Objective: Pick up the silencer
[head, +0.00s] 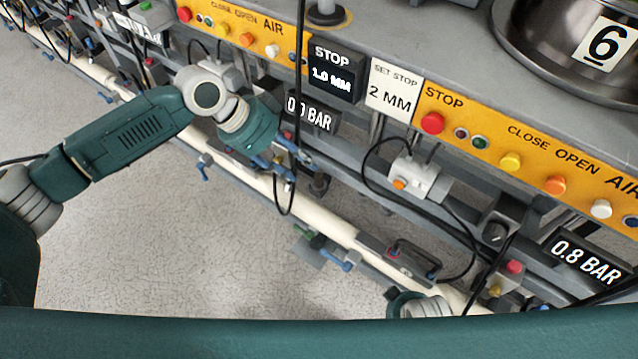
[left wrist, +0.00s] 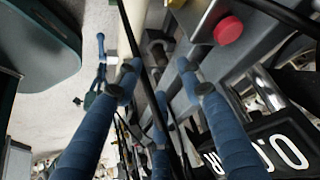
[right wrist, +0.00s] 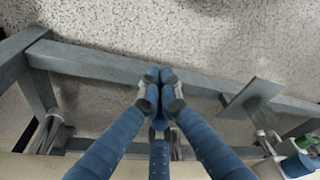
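I cannot pick out the silencer for certain in any view. In the left wrist view a small dark grey fitting (left wrist: 154,46) shows past my fingertips, but I cannot tell whether it is the silencer. My left gripper (head: 287,158) is at the front of the press frame, below the 1.0 MM display. In the left wrist view its blue fingers (left wrist: 168,85) are spread apart, with a black cable crossing the view between them. My right gripper (right wrist: 160,84) has its fingertips together and nothing visible between them, above a grey frame beam. In the head view it is hidden.
A black cable (head: 297,100) hangs by my left gripper. A cream pipe (head: 255,178) runs along the frame's foot. Orange button panels (head: 540,150), a white switch box (head: 418,178) and a black handle (head: 410,252) are on the press front. The speckled floor (head: 200,260) is clear.

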